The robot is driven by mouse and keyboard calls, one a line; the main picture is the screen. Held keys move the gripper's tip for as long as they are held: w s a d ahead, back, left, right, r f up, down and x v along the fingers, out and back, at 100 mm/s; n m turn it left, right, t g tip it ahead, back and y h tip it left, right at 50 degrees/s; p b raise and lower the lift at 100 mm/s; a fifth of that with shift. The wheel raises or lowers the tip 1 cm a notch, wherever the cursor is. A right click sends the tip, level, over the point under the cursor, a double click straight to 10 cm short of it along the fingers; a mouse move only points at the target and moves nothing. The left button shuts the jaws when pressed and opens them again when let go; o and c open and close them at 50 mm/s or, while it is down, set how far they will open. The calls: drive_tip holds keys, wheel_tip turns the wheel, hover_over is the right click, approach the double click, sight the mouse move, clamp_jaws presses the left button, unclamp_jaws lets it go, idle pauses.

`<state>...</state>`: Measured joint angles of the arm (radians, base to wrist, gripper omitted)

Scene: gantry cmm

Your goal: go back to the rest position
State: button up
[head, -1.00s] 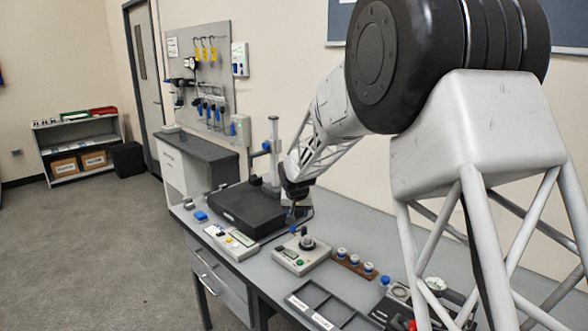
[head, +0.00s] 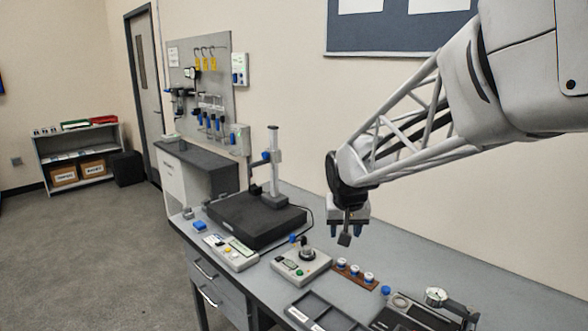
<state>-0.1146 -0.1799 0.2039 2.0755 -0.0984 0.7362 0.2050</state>
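My gripper (head: 345,232) hangs pointing down from the end of my white lattice arm, above the back part of the bench. Its two blue-tipped fingers are spread apart. A small dark grey piece shows between them from this view; it looks like part of the hand, though it is too small to be sure. The gripper is clear of the bench and touches nothing that I can see.
The grey bench (head: 430,262) carries a black plate with a post stand (head: 250,219), a control box (head: 300,266), a brown rack of white-and-blue pieces (head: 356,274), a divided tray (head: 322,312) and a dial gauge (head: 437,296). Air around the gripper is free.

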drive_tip(key=s+d, duration=0.3)
drive_tip(key=s, duration=1.2)
drive_tip(key=s+d+f+g, duration=0.1)
drive_tip(key=s+d, duration=0.2)
drive_tip(key=s, duration=1.3)
drive_tip(key=shift+s+d+f, duration=0.15)
drive_tip(key=shift+s, duration=0.15)
